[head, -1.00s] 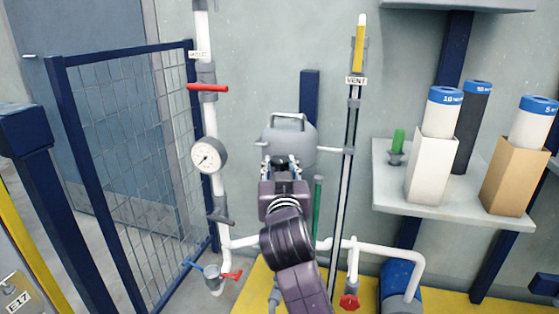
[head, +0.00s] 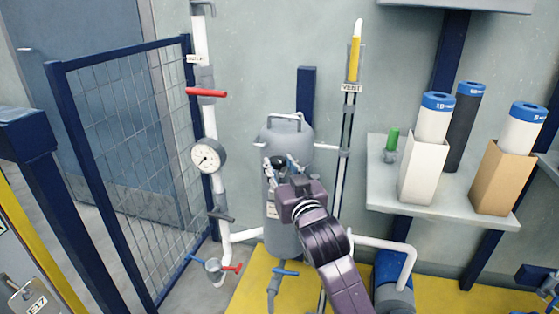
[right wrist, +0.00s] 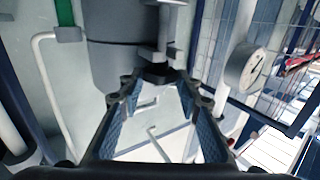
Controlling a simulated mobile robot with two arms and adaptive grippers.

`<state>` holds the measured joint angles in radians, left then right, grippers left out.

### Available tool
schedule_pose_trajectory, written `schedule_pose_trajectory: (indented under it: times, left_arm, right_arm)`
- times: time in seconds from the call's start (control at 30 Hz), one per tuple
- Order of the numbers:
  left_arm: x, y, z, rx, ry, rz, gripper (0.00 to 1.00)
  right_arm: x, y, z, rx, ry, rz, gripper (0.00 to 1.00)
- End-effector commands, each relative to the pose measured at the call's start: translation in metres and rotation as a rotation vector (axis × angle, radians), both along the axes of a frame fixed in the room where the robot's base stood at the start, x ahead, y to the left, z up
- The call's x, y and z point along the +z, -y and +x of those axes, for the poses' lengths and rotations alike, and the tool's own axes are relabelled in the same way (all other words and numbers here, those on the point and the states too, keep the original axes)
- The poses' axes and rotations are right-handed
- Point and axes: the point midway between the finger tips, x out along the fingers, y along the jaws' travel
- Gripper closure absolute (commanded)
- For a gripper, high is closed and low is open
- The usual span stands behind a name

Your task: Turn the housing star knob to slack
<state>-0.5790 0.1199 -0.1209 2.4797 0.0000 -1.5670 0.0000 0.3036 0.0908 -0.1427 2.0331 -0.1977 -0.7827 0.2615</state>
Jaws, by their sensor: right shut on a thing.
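The housing (head: 287,236) is a grey upright cylinder with a domed top and a handle, standing near the wall in the head view. It also shows at the upper left of the right wrist view (right wrist: 108,52). My right gripper (head: 274,164) is at the upper front of the housing. In the right wrist view its blue-padded fingers close in on the dark star knob (right wrist: 158,74), beside a grey bracket on the housing. My gripper hides much of the knob, and its turned position cannot be told. My left gripper is not in view.
A white pipe with a gauge (head: 208,156) and red lever (head: 206,92) stands left of the housing, before a blue mesh fence (head: 125,165). A vent tube (head: 346,130) stands right. A shelf (head: 385,200) holds boxed cartridges and a green part.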

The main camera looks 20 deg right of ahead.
Motion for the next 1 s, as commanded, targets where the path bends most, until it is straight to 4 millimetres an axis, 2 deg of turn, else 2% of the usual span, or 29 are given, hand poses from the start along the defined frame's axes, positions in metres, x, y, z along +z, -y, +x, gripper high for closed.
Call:
schedule_pose_trajectory:
  times: [0.33,0.37,0.5,0.83,1.0]
  left_arm:
    - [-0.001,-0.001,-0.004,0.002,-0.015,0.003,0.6]
    - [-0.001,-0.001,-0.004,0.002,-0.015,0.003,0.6]
    - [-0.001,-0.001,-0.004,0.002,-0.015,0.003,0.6]
    - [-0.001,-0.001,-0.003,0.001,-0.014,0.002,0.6]
    - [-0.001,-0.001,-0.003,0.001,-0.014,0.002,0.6]
  right_arm:
    - [-0.002,-0.001,0.0,0.006,-0.003,0.003,0.93]
    - [-0.002,-0.001,0.0,0.006,-0.003,0.003,0.66]
    - [-0.001,0.0,0.0,0.006,-0.002,0.003,0.51]
    - [0.0,0.0,-0.002,0.005,0.0,0.003,0.51]
    - [-0.001,-0.001,-0.02,0.005,-0.001,0.003,0.51]
